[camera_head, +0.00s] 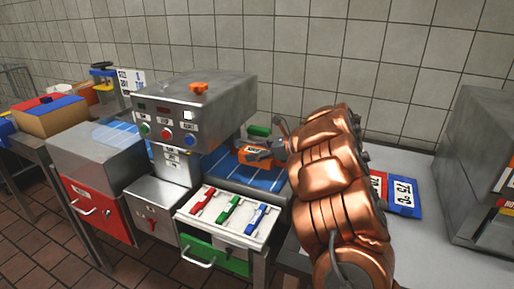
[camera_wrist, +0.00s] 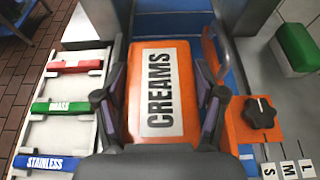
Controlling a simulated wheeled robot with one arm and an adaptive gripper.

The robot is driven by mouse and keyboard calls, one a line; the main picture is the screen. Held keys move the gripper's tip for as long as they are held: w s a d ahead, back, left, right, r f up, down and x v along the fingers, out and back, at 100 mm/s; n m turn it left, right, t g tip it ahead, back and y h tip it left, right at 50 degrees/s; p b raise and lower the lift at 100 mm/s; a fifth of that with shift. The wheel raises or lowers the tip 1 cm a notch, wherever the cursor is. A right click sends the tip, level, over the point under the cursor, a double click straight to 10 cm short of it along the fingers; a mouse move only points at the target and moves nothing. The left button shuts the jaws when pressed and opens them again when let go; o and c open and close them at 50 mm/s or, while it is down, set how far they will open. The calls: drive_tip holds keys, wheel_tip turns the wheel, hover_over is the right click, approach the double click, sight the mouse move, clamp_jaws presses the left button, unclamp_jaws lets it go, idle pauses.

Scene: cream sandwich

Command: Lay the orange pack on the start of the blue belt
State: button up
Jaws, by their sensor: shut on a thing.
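The orange pack (camera_head: 254,153) has a white label reading CREAMS, clear in the wrist view (camera_wrist: 181,70). My gripper (camera_wrist: 160,90) is shut on the pack, one finger along each long side. In the head view my gripper (camera_head: 281,149) reaches in from the right, and my copper arm hides much of that side. The pack is at the blue belt (camera_head: 272,182), on the stretch right of the metal machine. Whether it touches the belt or hangs just above it, I cannot tell. In the wrist view the pack hides most of the belt beneath it.
The metal machine (camera_head: 190,105) with buttons straddles the belt. A white tray (camera_head: 215,228) of coloured bars stands in front. A black knob (camera_wrist: 259,112) on an orange plate and a green block (camera_wrist: 298,47) lie to the pack's right in the wrist view.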

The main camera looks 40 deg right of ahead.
drive_tip(key=shift+f, duration=2.95)
drive_tip(key=o, duration=1.2)
drive_tip(key=shift+o, duration=0.2)
drive_tip(key=v, duration=1.2)
